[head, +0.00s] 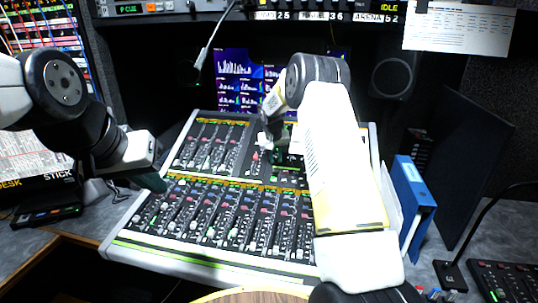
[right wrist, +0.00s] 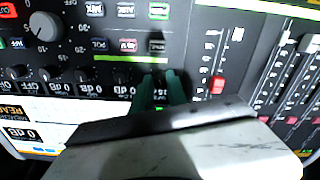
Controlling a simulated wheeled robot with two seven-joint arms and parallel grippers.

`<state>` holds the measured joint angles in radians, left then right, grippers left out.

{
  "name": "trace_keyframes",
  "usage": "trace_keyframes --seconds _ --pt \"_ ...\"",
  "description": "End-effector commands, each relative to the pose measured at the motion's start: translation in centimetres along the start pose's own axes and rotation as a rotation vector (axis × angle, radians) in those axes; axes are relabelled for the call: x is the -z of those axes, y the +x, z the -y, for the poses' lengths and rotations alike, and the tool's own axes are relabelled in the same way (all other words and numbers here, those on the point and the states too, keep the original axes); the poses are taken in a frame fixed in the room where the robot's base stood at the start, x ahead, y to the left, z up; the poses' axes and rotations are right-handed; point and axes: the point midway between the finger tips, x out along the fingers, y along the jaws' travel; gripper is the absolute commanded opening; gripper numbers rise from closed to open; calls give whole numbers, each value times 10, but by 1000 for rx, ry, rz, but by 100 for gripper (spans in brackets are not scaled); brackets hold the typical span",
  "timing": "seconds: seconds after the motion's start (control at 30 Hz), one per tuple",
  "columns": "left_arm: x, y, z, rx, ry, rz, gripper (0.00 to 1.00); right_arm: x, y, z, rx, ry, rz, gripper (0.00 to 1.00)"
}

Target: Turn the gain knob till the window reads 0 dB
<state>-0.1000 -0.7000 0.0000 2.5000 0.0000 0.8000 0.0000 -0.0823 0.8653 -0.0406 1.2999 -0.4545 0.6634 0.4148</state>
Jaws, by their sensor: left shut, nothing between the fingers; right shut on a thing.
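The mixing console (head: 190,262) fills the middle of the head view. My right gripper (right wrist: 161,80) reaches its upper middle, with two teal fingers shut in a row of small black knobs. The knob between them is mostly hidden, so I cannot see its pointer. The window below it is partly covered by the fingers; its reading is not clear. Windows under the neighbouring small knobs (right wrist: 82,75) read 0 dB. In the head view my right arm hides much of this spot. My left gripper (head: 150,181) is shut and empty over the console's left edge.
A large grey knob (right wrist: 42,27) and lit buttons (right wrist: 158,11) lie close to the right fingers. A red fader cap (right wrist: 217,85) is just right of them. A blue binder (head: 413,200) stands right of the console. A gooseneck microphone (head: 452,275) is at lower right.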

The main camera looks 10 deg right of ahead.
Motion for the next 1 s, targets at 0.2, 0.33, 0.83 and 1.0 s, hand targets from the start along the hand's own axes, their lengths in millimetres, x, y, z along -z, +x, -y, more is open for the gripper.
trace_keyframes --seconds 0.2,0.33,0.83,1.0 --pt "0 0 0 0 0 0 0 0 0 1 -2 -207 1 0" --pt "0 0 0 0 0 0 0 0 0 1 -3 -329 1 0" --pt "0 0 0 0 0 0 0 -1 0 2 -6 -680 2 0" --pt "0 0 0 0 0 0 0 -1 0 2 -7 -737 2 0"
